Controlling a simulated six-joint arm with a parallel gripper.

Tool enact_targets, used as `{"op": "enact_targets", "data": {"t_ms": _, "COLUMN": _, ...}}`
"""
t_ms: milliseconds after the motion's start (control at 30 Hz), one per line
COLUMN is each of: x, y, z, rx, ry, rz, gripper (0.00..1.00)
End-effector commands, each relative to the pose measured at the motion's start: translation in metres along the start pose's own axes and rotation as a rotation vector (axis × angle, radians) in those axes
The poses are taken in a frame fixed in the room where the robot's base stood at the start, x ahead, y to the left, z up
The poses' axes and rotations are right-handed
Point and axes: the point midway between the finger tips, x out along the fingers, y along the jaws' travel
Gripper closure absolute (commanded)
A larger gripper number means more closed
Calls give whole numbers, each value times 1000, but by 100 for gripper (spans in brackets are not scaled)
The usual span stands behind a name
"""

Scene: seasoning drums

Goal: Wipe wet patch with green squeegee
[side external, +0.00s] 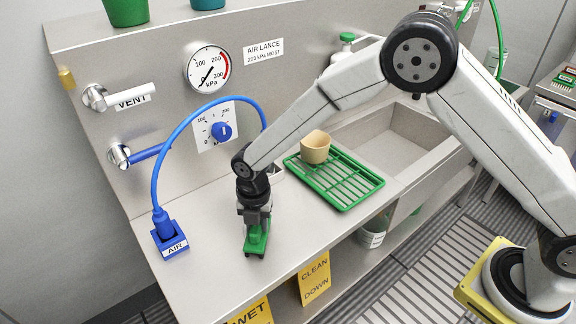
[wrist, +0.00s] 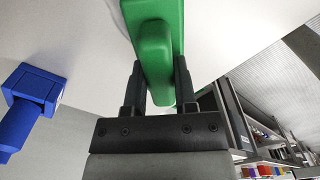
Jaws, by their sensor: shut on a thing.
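The green squeegee (side external: 256,239) is at the front part of the steel bench top (side external: 205,228), below my gripper (side external: 256,214). In the wrist view my gripper (wrist: 158,80) is shut on the squeegee (wrist: 156,45), with one dark finger on each side of its handle. The squeegee's lower end is at or very near the bench surface; I cannot tell whether it touches. I cannot make out a wet patch on the bench in either view.
A blue AIR socket (side external: 168,232) with a blue hose (side external: 158,165) stands left of my gripper. A gauge (side external: 207,68) and valves line the back panel.

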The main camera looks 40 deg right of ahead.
Motion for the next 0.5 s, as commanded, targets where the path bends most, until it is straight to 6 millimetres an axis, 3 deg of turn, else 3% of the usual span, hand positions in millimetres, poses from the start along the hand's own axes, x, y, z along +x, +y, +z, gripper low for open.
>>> {"op": "enact_targets", "data": {"t_ms": 500, "x": 2, "y": 33, "z": 34, "rx": 0, "ry": 0, "rz": 0, "gripper": 100}}
